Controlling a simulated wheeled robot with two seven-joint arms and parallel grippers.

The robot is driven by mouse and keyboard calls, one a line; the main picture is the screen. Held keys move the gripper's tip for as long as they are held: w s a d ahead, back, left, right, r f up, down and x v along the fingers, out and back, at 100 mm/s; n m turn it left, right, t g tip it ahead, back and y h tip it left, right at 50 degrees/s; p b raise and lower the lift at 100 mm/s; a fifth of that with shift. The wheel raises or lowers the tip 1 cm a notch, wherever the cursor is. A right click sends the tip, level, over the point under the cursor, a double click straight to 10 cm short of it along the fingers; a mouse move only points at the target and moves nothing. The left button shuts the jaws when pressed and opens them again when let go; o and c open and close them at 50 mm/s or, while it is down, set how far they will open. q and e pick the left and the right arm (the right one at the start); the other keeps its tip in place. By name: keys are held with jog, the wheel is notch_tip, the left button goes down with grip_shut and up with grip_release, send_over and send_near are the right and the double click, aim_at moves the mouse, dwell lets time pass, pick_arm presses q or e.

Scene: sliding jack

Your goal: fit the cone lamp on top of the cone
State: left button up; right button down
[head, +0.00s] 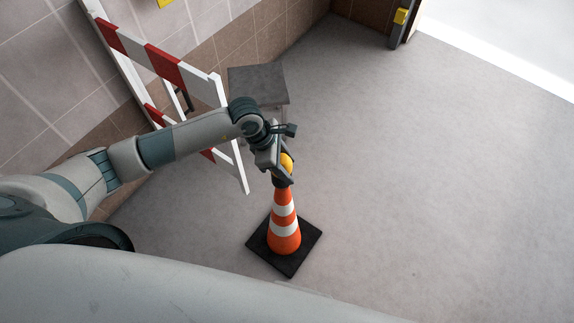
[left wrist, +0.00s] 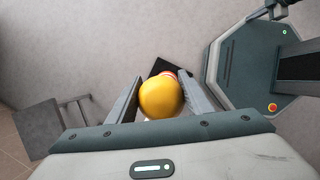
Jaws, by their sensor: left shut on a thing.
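The cone lamp, with a yellow dome (head: 287,162), is held in my left gripper (head: 279,173), right over the tip of the cone. In the left wrist view the yellow lamp (left wrist: 161,97) sits between the two fingers (left wrist: 162,100). The orange and white cone (head: 284,228) stands upright on its black square base on the floor. In the left wrist view the lamp hides most of the cone; only a red-orange bit and a base corner show. I cannot tell whether the lamp touches the cone's tip. My right gripper is not in view.
A red and white striped barrier (head: 166,74) stands against the tiled wall on the left. A small grey table (head: 257,80) stands behind my left gripper, and shows in the left wrist view (left wrist: 38,125). The floor to the right of the cone is clear.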

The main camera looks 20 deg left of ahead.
pick_arm(q)
jog(key=shift+f, duration=0.1)
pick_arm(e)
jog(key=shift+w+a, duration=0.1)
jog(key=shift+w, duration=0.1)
pick_arm(q)
jog(key=o, duration=1.1)
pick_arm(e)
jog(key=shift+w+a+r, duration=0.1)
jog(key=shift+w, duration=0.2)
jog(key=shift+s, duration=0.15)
